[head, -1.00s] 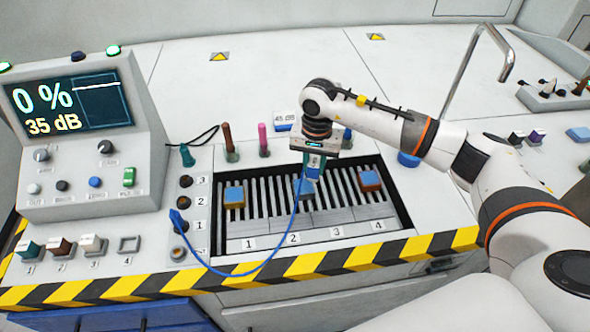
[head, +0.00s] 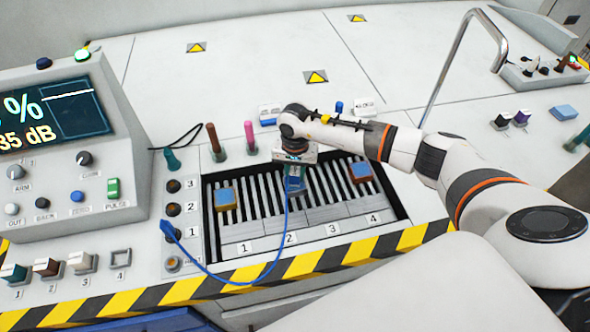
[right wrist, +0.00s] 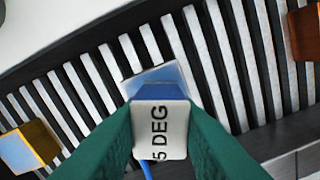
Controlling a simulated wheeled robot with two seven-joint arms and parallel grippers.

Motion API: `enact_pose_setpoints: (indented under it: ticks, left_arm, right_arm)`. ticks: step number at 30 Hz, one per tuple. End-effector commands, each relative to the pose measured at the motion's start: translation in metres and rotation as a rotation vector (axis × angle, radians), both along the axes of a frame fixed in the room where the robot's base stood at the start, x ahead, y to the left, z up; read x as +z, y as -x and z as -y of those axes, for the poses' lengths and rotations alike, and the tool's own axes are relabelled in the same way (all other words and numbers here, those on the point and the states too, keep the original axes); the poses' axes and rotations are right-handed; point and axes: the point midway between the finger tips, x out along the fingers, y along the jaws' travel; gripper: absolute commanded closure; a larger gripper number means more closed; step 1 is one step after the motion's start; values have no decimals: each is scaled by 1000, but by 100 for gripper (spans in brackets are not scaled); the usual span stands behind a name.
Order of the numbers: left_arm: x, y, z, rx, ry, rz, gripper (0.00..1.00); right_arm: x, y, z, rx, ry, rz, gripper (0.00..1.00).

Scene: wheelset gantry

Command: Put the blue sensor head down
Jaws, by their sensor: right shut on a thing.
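The blue sensor head (right wrist: 160,92) is between the teal fingers of my right gripper (right wrist: 160,130) in the right wrist view. Its pale label reads "5 DEG", partly cut off. In the head view my right gripper (head: 293,176) points down over the slatted rack (head: 331,213), above the column marked 2. The sensor head shows small below it, with a blue cable (head: 284,238) running down and left to a plug by socket 1. A light blue square face shows beyond the head in the wrist view. I cannot tell whether the head touches the slats. My left gripper is not in view.
Blue-topped orange blocks sit on the rack at column 1 (head: 225,198) and column 4 (head: 360,172). Coloured pens (head: 250,137) and small label cards stand behind the rack. A console with a screen (head: 52,115) is at left. A bent metal rail (head: 462,60) rises at right.

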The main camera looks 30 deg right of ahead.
Motion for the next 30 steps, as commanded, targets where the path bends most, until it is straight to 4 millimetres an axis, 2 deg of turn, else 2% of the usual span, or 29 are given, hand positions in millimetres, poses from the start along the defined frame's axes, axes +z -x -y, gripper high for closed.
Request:
enact_pose_setpoints:
  ticks: [3,10,11,15,25,30]
  left_arm:
    - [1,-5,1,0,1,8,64]
    - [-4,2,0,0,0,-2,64]
    - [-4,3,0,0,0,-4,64]
    - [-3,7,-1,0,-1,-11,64]
    - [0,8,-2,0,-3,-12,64]
    - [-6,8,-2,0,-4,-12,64]
  right_arm:
    - [-1,-1,0,0,0,3,98]
    - [-5,-1,0,0,0,2,98]
    - [-5,-1,0,0,0,2,71]
    - [-4,0,0,0,0,1,51]
    - [0,0,0,0,0,1,51]
    - [20,-2,1,1,1,6,51]
